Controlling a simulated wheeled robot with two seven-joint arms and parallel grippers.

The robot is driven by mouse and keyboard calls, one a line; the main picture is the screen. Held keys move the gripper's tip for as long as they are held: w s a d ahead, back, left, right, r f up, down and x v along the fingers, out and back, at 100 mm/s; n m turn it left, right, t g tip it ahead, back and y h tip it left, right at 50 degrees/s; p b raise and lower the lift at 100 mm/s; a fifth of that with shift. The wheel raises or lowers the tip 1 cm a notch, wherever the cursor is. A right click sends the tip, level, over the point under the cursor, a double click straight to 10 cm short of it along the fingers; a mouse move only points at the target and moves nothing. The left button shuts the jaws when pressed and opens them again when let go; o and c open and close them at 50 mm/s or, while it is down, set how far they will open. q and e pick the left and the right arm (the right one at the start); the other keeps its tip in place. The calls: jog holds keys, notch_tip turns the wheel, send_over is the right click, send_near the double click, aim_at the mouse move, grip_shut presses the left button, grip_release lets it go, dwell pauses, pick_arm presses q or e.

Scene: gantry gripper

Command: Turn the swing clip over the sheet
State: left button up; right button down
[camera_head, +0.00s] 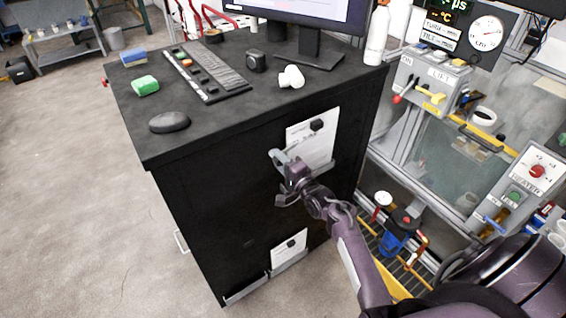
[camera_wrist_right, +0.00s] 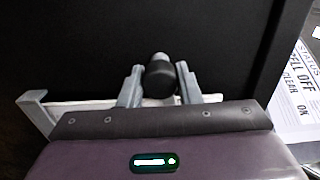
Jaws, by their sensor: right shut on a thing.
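The white printed sheet (camera_head: 322,148) hangs on the black cabinet's side, with a dark round piece on its upper part. It also shows at the right edge of the right wrist view (camera_wrist_right: 296,100). The grey swing clip (camera_head: 277,157) is at the sheet's left side. In the right wrist view, its pale bar with an upturned end (camera_wrist_right: 36,110) runs behind my gripper. My right gripper (camera_head: 290,172) is shut on the clip's black knob (camera_wrist_right: 160,82), with a finger on each side. The gripper hides much of the clip. My left gripper is not in view.
A second sheet (camera_head: 283,253) sits low on the black cabinet (camera_head: 205,215). The cabinet top carries a keyboard (camera_head: 215,72), a mouse (camera_head: 169,122), a green block (camera_head: 145,85) and a monitor stand. A lift panel (camera_head: 432,82) and a glazed enclosure stand to the right.

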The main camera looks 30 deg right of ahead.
jog(key=shift+m+p, duration=0.45)
jog(key=shift+m, duration=0.75)
jog(key=c, duration=1.1)
grip_release()
jog(key=shift+o, duration=0.2)
jog(key=s+b, duration=0.1)
jog(key=s, duration=0.6)
jog(key=shift+s+d, duration=0.35)
jog(key=shift+s, duration=0.05)
